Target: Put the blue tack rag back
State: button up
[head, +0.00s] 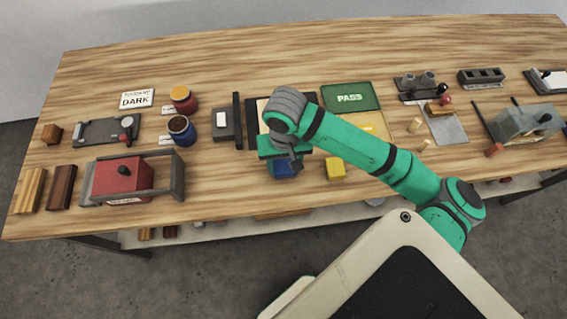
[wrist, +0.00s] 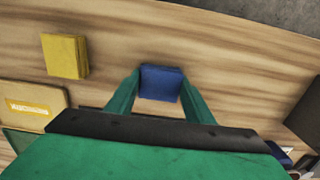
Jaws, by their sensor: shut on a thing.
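The blue tack rag (wrist: 160,83) is a small folded blue block between the two green fingers of my gripper (wrist: 158,92) in the wrist view. My gripper (head: 284,158) is shut on it. In the head view the blue rag (head: 286,168) shows just below my gripper, near the front edge of the table, partly hidden by the gripper. I cannot tell whether the rag touches the table. A yellow block (head: 335,168) like a folded rag lies on the wood just right of it, and it also shows in the wrist view (wrist: 65,56).
Behind my gripper are a green PASS tray (head: 350,97) and a yellow-labelled tray (head: 371,126). To the left stand a red box (head: 122,180) in a grey frame and two paint tins (head: 181,131). Bare wood (head: 225,180) lies left of my gripper.

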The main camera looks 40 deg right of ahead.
aim_at(286, 166)
jog(key=shift+s+d+f, duration=0.1)
jog(key=shift+s+d, duration=0.1)
jog(key=o, duration=1)
notch_tip(286, 166, up, 12)
jog(key=shift+a+r, duration=0.1)
jog(key=shift+r, duration=0.05)
jog(key=shift+w, duration=0.1)
